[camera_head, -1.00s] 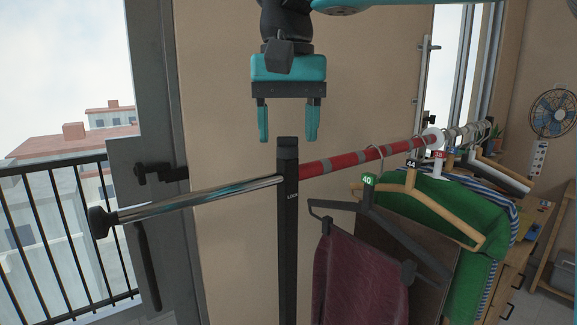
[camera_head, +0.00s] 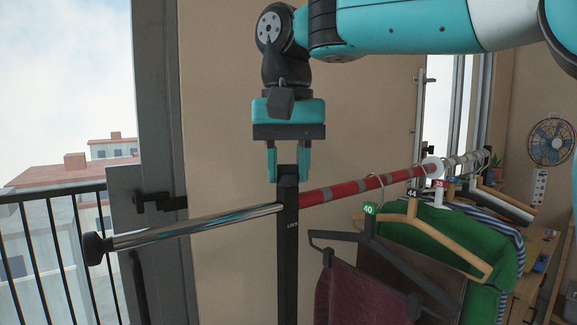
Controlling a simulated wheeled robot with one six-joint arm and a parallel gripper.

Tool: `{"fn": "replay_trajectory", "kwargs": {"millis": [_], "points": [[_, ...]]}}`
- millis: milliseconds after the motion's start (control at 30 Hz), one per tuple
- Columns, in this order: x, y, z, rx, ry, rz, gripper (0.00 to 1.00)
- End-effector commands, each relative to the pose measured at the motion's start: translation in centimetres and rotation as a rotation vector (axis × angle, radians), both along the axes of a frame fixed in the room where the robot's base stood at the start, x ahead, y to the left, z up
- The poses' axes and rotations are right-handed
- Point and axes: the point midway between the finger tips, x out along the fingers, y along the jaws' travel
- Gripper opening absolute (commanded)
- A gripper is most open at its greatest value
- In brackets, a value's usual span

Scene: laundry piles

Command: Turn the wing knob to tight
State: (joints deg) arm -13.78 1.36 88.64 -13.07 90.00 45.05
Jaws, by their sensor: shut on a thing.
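The black upright post (camera_head: 288,240) stands in the middle, with a small LOCK marking near its top. A black block-like piece (camera_head: 288,174) at the post's top looks to be the wing knob. Its wing shape and its setting cannot be made out. My gripper (camera_head: 288,176) points straight down from above. Its teal fingers are shut on this top piece, one on the left and one on the right. Their exact contact is partly hidden.
A chrome rod (camera_head: 200,226) runs left from the post, and a red-and-grey rail (camera_head: 360,187) runs right. Hangers with a green garment (camera_head: 430,232) and a maroon cloth (camera_head: 360,295) hang close on the right. A railing (camera_head: 60,245) stands at left.

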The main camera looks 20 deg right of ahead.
Motion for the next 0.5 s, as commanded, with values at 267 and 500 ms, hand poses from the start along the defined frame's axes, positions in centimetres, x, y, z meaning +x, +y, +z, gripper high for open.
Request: {"fn": "replay_trajectory", "kwargs": {"millis": [267, 500], "points": [[0.00, 0.00, -0.01, 0.000, 0.000, 0.109, 0.09], [0.01, 0.00, -0.02, 0.000, 0.000, 0.307, 0.09]]}}
